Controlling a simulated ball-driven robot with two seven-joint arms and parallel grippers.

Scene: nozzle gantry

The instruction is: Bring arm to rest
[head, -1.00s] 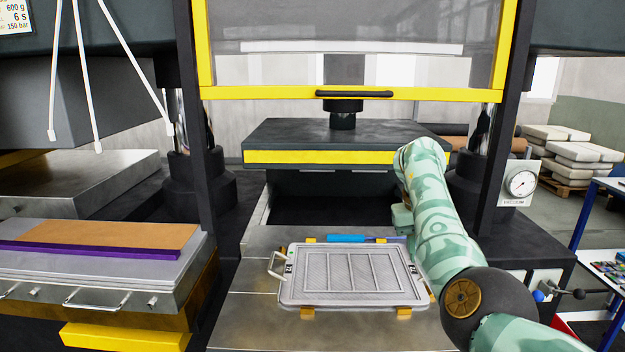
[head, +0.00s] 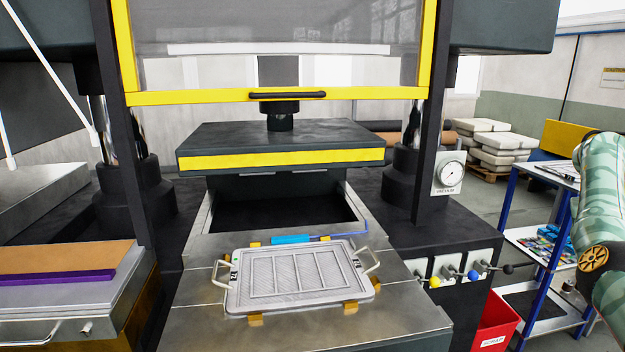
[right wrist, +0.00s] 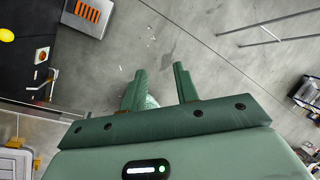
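My right arm (head: 602,210) is at the right edge of the head view, beside the blue-framed trolley; its gripper is out of that view. In the right wrist view my right gripper (right wrist: 160,90) has its two green fingers apart, with nothing held between them and the grey floor beyond. My left gripper shows in neither view. The grey ribbed mould plate (head: 300,276) with two side handles lies on the metal table of the press, clear of any gripper.
The press has a yellow-framed guard (head: 290,95) raised over it. Lever valves (head: 473,275) and a red bin (head: 496,322) stand right of it. A blue trolley (head: 510,210) stands close to my right arm. Bare floor (right wrist: 210,60) shows below the right gripper.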

